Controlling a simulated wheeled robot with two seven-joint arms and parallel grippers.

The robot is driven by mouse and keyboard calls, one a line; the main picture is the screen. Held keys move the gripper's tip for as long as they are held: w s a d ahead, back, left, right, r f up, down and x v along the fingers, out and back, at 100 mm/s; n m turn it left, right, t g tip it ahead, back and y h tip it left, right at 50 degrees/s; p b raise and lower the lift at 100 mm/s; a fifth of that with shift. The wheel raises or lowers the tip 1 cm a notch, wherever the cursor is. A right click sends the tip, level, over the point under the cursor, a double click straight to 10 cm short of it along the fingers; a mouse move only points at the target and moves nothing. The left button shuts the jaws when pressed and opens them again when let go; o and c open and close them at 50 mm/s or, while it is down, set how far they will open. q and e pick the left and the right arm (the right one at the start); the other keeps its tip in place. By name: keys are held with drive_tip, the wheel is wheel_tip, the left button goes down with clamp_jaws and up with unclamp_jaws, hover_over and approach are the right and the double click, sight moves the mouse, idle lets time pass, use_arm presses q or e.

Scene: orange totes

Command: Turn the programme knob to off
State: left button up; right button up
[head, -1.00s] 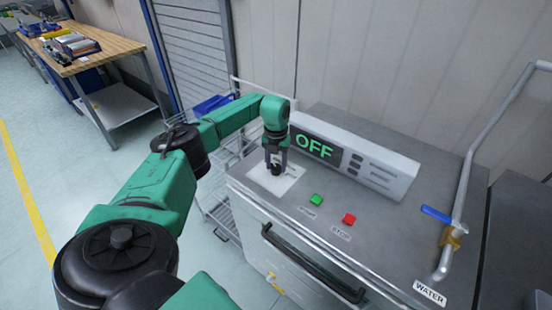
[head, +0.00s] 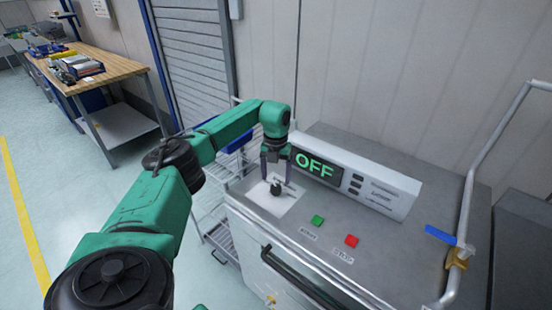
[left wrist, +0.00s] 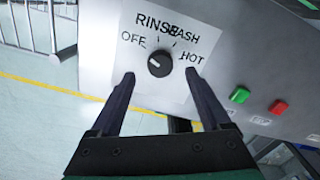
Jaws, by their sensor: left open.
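The black programme knob (head: 276,189) stands on a white label plate (head: 288,203) on top of the grey machine. In the left wrist view the knob (left wrist: 160,63) has a small pale mark on its left side, toward the word OFF. RINSE, WASH and HOT are printed around it. The display (head: 317,166) reads OFF in green. My left gripper (head: 275,179) is open above the knob, pointing down. In the left wrist view its fingers (left wrist: 160,76) are spread wide and apart from the knob. My right gripper is not in view.
A green button (head: 318,221) and a red button (head: 351,241) sit right of the knob. A bent pipe (head: 473,175) with a blue lever (head: 440,235) rises at the right. A wire cart stands left of the machine, a wooden workbench (head: 120,57) at the back left.

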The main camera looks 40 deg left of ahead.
sight(276, 187)
use_arm(q)
wheel_tip(276, 187, up, 11)
drive_tip(key=b, duration=0.1)
drive_tip(key=shift+f+b, duration=0.2)
drive_tip(key=shift+b, duration=0.15)
drive_tip(key=shift+f, duration=0.1)
